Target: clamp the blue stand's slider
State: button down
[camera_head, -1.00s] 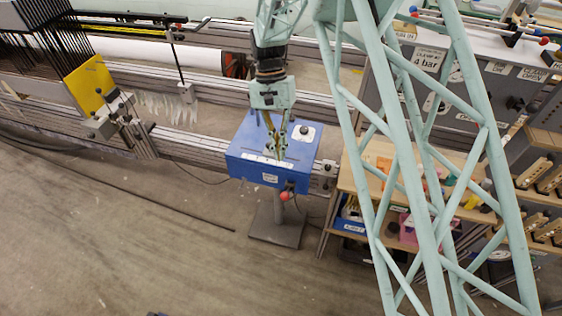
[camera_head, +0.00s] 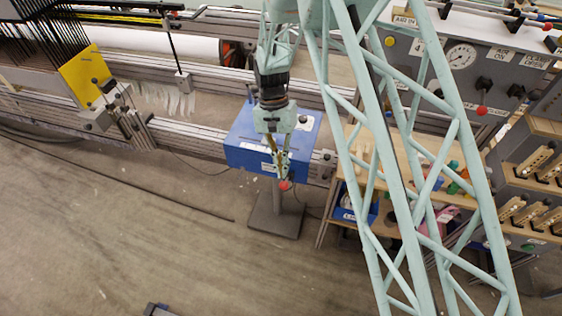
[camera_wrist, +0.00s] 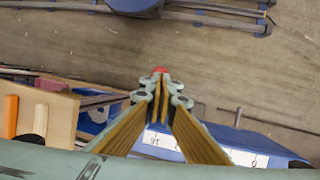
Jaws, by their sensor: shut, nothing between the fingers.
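The blue stand (camera_head: 245,143) is a blue box on a post with a flat grey base plate (camera_head: 274,222). A pale marked strip along its front edge shows in the wrist view (camera_wrist: 245,158). A red ball knob (camera_head: 284,186) is at the box's front right; it also shows in the wrist view (camera_wrist: 160,70), just beyond my fingertips. My gripper (camera_head: 282,178) is shut and empty, pointing down in front of the box's front face, close to the knob. Whether it touches the knob cannot be told. The slider itself is not clearly seen.
A metal rail (camera_head: 190,140) runs behind the stand. A wooden shelf unit (camera_head: 345,190) with bins stands close on the right, partly behind my lattice arm. A grey panel (camera_head: 490,50) is at upper right.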

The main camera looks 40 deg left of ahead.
jog(key=shift+x, duration=0.95)
